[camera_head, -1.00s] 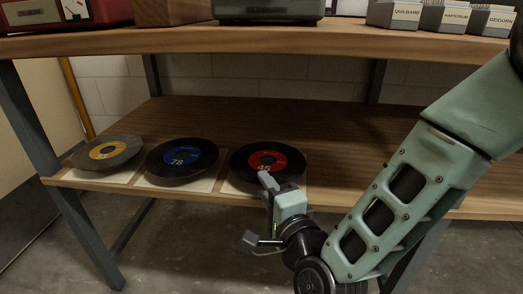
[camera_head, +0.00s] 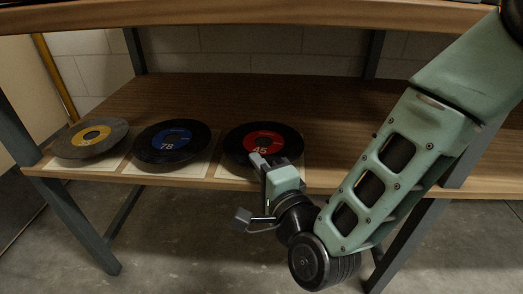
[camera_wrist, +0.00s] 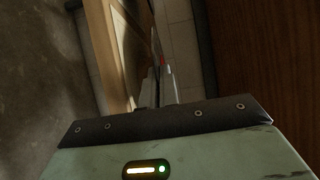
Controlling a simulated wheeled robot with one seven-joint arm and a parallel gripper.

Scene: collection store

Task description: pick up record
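Three records lie flat on pale square sleeves along the front of the wooden shelf in the head view. The left one is grey with a yellow label (camera_head: 91,136). The middle one is black with a blue label reading 78 (camera_head: 174,140). The right one is black with a red label reading 45 (camera_head: 263,141). Contact cannot be told. In the wrist view, a thin edge-on shape with red (camera_wrist: 163,61) shows.
The wooden shelf (camera_head: 300,100) is bare behind the records and to the right. An upper shelf board (camera_head: 200,14) hangs above. Grey metal legs (camera_head: 75,225) stand at the front left and right. A yellow pole (camera_head: 55,78) is at the back left.

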